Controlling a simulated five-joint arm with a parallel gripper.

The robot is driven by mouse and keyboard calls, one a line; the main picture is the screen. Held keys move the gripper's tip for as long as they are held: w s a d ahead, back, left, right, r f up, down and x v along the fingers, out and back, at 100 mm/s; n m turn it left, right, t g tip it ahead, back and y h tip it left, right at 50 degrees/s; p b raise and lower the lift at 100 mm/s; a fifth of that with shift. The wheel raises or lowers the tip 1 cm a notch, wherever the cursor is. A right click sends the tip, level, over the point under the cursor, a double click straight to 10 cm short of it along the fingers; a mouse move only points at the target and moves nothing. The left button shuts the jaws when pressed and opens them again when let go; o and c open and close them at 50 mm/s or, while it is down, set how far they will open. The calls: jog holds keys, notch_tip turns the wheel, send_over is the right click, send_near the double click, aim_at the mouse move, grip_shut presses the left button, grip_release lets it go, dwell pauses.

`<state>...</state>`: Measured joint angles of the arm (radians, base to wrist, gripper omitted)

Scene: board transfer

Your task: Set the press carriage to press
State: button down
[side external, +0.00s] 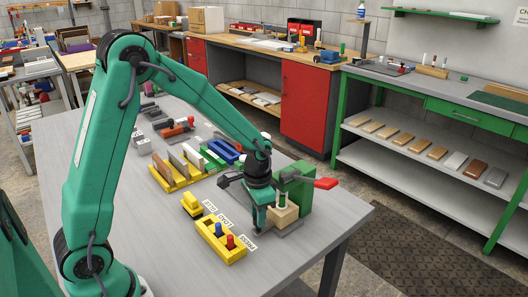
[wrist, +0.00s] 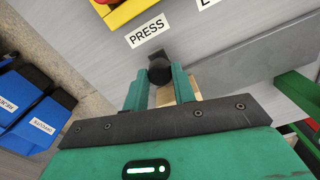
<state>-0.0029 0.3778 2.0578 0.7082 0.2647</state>
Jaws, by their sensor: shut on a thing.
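In the side external view the press is a green frame (side external: 296,186) with a red lever (side external: 326,183) at the right front of the table. A tan wooden block (side external: 283,217) stands at its foot, on a grey base plate. My gripper (side external: 262,218) is in front of the press, beside the block. In the wrist view my fingers (wrist: 162,88) are shut on a black round knob (wrist: 159,71), which appears to belong to the press carriage. Tan wood (wrist: 182,90) shows behind the right finger. A PRESS label (wrist: 147,31) lies near the knob. The carriage's body is mostly hidden.
A yellow holder (side external: 221,243) with a blue and a red peg stands left of my gripper, with labels beside it. A yellow rack (side external: 176,177) with upright boards is farther back. Blue bins (wrist: 35,120) show at the wrist view's left. The table's front right is clear.

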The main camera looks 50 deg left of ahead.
jog(key=shift+d+r, duration=0.1)
jog(key=shift+d, duration=0.25)
jog(key=c, duration=1.1)
grip_release()
jog(key=shift+c, duration=0.2)
jog(key=shift+r, duration=3.9)
